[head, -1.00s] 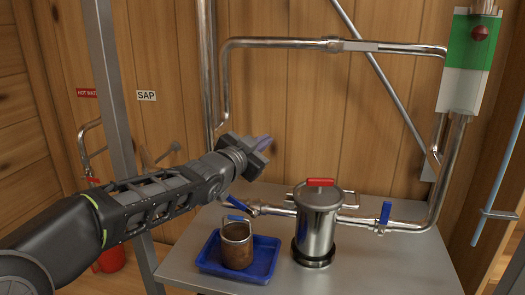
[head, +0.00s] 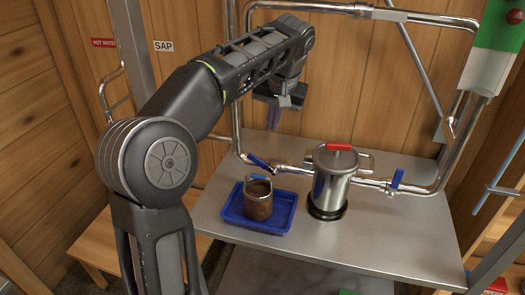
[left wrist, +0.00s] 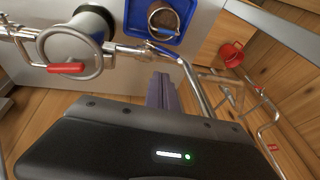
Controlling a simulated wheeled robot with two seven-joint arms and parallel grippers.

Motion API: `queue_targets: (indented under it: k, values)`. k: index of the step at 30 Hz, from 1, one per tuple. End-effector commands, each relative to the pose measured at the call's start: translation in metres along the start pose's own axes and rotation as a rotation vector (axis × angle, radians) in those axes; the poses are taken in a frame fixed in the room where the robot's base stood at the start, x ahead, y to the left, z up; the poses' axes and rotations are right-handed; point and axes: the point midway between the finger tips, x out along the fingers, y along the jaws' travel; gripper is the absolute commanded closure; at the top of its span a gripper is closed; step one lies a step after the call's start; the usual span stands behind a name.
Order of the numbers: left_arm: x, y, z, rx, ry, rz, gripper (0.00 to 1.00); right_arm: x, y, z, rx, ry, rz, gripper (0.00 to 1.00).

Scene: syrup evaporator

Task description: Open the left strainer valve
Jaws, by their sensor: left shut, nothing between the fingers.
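The steel strainer (head: 333,188), with a red lid handle, stands on the metal table with a pipe on each side. The left strainer valve's blue handle (head: 259,161) slants on the left pipe, beside the strainer. In the left wrist view the blue handle (left wrist: 160,48) shows beyond the fingertips, partly hard to make out. The right valve has a blue handle (head: 397,179) that stands about upright. My left gripper (head: 273,117) points down, above and behind the left handle, and looks apart from it. Its fingers (left wrist: 163,90) are together and empty. My right gripper is not in view.
A blue tray (head: 232,216) holding a brown-filled steel cup (head: 258,202) sits on the table in front of the left valve. A vertical pipe (head: 235,75) rises behind my left arm. A red bucket (left wrist: 231,54) shows in the left wrist view. The table's front is clear.

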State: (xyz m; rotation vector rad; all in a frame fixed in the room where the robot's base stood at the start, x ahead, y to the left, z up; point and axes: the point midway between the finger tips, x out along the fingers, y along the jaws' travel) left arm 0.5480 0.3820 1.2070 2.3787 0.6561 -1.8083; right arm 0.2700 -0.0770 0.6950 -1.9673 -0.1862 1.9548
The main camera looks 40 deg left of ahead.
Motion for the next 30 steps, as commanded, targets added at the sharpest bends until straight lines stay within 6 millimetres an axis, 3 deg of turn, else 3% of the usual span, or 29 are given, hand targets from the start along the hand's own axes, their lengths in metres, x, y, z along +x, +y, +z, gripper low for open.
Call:
queue_targets:
  k: [8,17,24,30]
  values:
    - [0.012,0.001,0.001,0.002,0.000,0.000,1.00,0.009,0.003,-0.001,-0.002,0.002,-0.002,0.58]
    - [0.058,0.000,0.002,0.002,-0.002,-0.001,1.00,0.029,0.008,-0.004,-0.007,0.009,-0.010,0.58]
    - [0.102,-0.001,0.000,0.002,-0.004,-0.001,1.00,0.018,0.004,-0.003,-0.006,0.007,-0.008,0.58]
    - [0.126,-0.012,0.007,0.002,-0.001,0.000,1.00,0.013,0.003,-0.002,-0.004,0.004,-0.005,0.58]
